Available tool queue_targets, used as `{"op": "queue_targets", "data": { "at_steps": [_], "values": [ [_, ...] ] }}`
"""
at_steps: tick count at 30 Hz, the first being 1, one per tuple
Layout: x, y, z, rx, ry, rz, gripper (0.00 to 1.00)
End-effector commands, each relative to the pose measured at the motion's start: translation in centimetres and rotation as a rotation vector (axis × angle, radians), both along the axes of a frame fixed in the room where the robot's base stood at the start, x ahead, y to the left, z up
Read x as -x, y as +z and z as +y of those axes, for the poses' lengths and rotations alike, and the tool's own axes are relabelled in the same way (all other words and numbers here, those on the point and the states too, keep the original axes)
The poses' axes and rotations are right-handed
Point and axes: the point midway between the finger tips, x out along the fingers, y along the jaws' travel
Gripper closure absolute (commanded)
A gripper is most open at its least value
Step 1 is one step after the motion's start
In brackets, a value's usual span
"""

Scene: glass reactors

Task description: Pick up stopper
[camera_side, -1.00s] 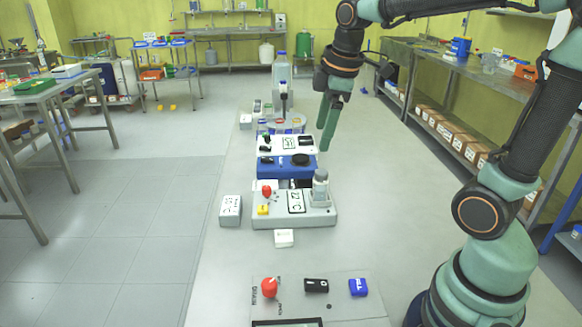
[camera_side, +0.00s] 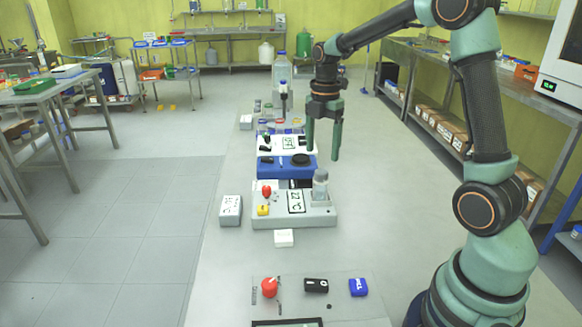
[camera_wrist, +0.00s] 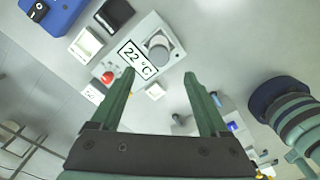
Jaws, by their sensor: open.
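My gripper (camera_side: 322,152) is open and empty. I cannot tell whether that round top is the stopper; no separate stopper is clear in either view.
A blue unit (camera_side: 286,170) stands behind the heater. A white box (camera_side: 230,211) lies left of it, and a small white block (camera_side: 284,238) lies in front. A panel with a red knob (camera_side: 269,288) is nearest. The bench right of the heater is clear.

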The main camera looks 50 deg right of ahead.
Motion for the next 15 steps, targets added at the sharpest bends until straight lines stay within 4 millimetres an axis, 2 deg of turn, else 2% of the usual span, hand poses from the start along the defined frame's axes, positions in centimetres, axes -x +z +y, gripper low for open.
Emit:
{"op": "queue_targets", "data": {
  "at_steps": [8,15],
  "values": [
    [0.0,-2.2,-0.1,-0.001,-0.001,0.002,0.21],
    [-0.2,-5.5,-0.3,-0.001,-0.001,0.002,0.21]
  ]
}}
